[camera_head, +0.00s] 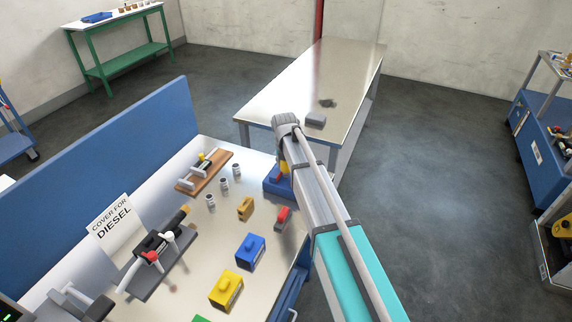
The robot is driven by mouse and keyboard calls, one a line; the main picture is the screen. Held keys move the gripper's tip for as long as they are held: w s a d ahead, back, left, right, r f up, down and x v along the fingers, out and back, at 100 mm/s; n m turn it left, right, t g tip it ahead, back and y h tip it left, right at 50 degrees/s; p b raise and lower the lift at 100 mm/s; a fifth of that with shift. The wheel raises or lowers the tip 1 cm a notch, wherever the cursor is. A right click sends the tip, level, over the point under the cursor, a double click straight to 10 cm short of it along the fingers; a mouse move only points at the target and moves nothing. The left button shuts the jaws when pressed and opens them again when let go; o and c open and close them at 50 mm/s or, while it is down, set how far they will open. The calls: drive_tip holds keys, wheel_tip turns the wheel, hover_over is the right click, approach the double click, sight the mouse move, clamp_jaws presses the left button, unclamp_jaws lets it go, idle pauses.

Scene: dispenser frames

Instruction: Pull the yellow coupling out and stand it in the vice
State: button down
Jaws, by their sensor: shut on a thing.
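The yellow coupling (283,167) shows as a small yellow piece just left of my arm, at the far right of the workbench. It is at or just above a blue block-like fixture (273,187), which looks like the vice. My arm hides the right side of both, so I cannot tell whether the coupling touches the vice. My gripper (284,159) is mostly hidden behind my own arm and is shut on the yellow coupling.
On the workbench (197,258) stand a blue block (250,251), a yellow block (226,289), a tan piece (245,208), a red piece (283,217) and several small cylinders. A wooden board (206,172) lies farther back. A blue panel (110,145) edges the left side.

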drive_tip(key=shift+f, duration=0.2)
unclamp_jaws()
drive_tip(key=shift+r, duration=0.15)
idle(0.4)
